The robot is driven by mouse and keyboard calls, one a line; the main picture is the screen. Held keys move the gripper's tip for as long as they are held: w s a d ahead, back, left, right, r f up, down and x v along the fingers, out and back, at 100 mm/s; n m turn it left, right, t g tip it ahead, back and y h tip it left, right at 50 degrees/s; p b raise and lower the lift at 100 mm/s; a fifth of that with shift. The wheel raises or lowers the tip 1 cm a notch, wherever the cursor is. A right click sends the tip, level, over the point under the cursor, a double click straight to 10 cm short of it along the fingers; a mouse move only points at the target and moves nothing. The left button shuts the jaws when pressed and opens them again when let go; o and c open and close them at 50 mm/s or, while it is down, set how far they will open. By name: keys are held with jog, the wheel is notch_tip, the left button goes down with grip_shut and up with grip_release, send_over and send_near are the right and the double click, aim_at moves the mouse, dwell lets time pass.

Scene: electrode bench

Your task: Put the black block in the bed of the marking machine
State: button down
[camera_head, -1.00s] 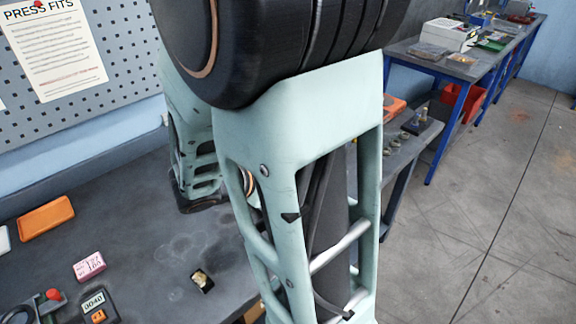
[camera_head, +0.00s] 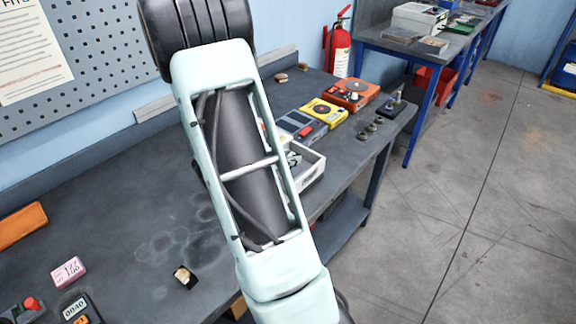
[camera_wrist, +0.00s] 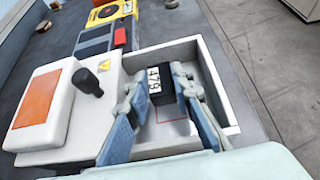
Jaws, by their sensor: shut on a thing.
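The black block (camera_wrist: 160,82), with a white label that seems to read 479, is between the blue-grey fingers of my gripper (camera_wrist: 158,90) in the wrist view. My gripper is shut on it, inside the outline of the marking machine's open white bed (camera_wrist: 222,95). I cannot tell whether the block touches the bed floor. A thin red outline shows on the floor nearer the camera. The marking machine (camera_wrist: 108,75) has an orange panel, a black knob and a warning triangle. In the head view its white bed (camera_head: 312,172) shows partly behind my arm, which hides the gripper.
Beyond the machine are a grey device (camera_head: 300,125), a yellow device (camera_head: 324,111) and an orange device (camera_head: 352,93). A small black-and-gold piece (camera_head: 185,277) and a pink block (camera_head: 69,271) lie on the bench (camera_head: 130,235). The bench around the gold piece is mostly clear.

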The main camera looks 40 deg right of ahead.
jog(key=shift+f, duration=1.45)
jog(key=shift+f, duration=0.15)
jog(key=c, duration=1.7)
grip_release()
jog(key=shift+r, duration=0.25)
jog(key=v, duration=1.2)
jog(key=shift+s+f, duration=0.1)
jog(key=shift+f, duration=0.05)
